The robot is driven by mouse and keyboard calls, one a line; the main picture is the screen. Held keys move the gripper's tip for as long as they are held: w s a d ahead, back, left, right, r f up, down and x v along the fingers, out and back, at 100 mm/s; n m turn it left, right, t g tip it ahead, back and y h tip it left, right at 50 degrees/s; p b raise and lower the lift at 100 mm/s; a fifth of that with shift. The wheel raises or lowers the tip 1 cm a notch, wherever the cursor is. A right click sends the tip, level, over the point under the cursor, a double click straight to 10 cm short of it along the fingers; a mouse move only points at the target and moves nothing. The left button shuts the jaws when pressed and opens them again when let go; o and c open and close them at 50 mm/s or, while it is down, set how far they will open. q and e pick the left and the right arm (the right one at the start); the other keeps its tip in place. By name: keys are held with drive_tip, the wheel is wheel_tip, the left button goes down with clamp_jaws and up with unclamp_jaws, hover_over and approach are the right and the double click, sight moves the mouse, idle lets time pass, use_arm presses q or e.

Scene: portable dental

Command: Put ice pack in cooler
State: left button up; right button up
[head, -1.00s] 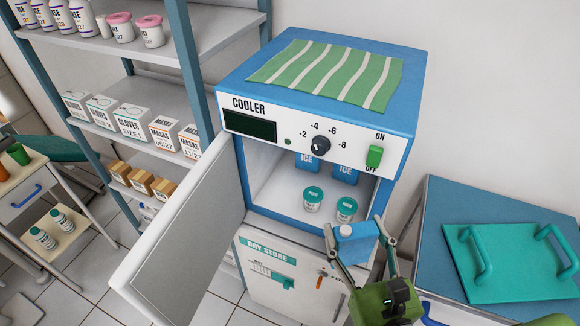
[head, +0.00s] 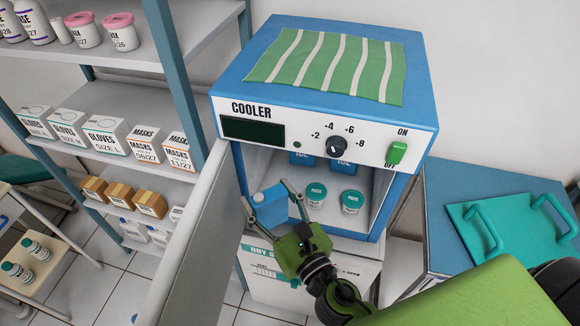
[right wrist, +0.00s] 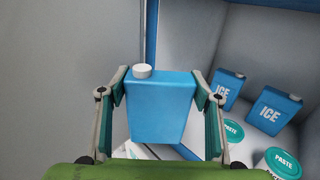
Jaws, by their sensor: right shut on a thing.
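The blue ice pack (head: 271,207) with a white cap is held upright in my right gripper (head: 272,203). The right wrist view shows the ice pack (right wrist: 160,108) squeezed between both fingers. My right gripper is shut on it, at the left side of the cooler's opening. The blue and white cooler (head: 226,111) stands open. Inside, two blue ice packs stand at the back, labelled ICE in the right wrist view (right wrist: 273,110), and two paste jars (head: 352,202) stand near the front. My left gripper is not in view.
The cooler's open door (head: 205,230) is swung out just left of my right gripper. A shelf unit (head: 150,98) with boxes and jars stands at the left. A blue cabinet with a teal tray (head: 500,225) is at the right. The cooler's left floor looks clear.

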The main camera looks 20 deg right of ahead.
drive_tip(key=w+d+p, duration=0.3)
drive_tip(key=w+d, duration=0.3)
drive_tip(key=w, duration=0.6)
use_arm(q)
drive_tip(key=b, duration=0.4)
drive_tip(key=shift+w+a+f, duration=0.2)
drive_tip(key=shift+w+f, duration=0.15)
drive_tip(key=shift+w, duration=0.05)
use_arm(e)
wheel_tip(320, 180, down, 7)
drive_tip(key=shift+w+d, duration=0.3)
drive_tip(key=shift+d, duration=0.1)
use_arm(q)
drive_tip(key=shift+b, duration=0.3)
use_arm(e)
drive_tip(key=shift+f, duration=0.1)
drive_tip(key=o, duration=1)
drive_tip(key=shift+f, duration=0.15)
drive_tip(key=shift+c, duration=0.2)
drive_tip(key=o, duration=0.4)
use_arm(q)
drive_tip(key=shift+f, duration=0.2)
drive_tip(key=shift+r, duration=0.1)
